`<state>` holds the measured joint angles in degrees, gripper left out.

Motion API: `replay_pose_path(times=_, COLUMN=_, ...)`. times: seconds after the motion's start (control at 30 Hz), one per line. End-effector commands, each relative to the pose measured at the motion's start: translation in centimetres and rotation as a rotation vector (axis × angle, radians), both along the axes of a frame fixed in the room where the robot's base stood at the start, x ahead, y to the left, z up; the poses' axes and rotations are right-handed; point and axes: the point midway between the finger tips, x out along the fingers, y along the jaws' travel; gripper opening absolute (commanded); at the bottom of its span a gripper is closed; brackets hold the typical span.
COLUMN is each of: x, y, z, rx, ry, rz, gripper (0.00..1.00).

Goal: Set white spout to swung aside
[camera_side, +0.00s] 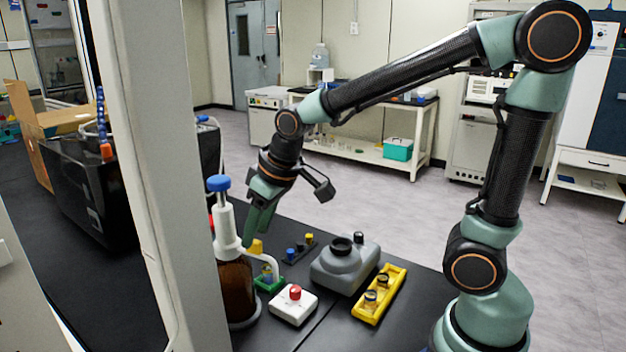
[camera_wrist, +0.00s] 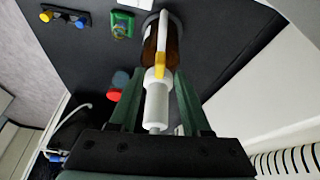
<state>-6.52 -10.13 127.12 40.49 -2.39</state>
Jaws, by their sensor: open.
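A brown bottle (camera_side: 236,288) stands at the bench's left side, with a white dispenser pump (camera_side: 224,225) and blue cap (camera_side: 218,183) on top. In the wrist view a white curved piece (camera_wrist: 174,18), probably the spout, shows at the bottle's far end. My gripper (camera_side: 262,225) is open and points down beside the pump, above the spout. In the wrist view the pump appears between my gripper's fingers (camera_wrist: 158,98); contact cannot be told.
A white box with a red knob (camera_side: 294,304), a grey device (camera_side: 346,264) and a yellow vial rack (camera_side: 379,294) stand to the right. A pale upright post (camera_side: 150,150) stands close left of the bottle.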

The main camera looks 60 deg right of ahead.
Motion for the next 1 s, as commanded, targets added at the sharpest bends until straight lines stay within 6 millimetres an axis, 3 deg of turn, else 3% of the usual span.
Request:
replay_pose_path(times=0.3, x=-2.3, y=-0.3, z=6.1, rx=0.001, ry=-0.008, rz=-0.001, gripper=0.47)
replay_pose_path(times=0.5, x=-3.4, y=-0.4, z=8.5, rx=0.001, ry=-0.006, rz=-0.001, gripper=0.47)
replay_pose_path(times=1.0, x=-3.9, y=-0.6, z=9.2, rx=0.001, ry=-0.006, rz=-0.005, gripper=0.47)
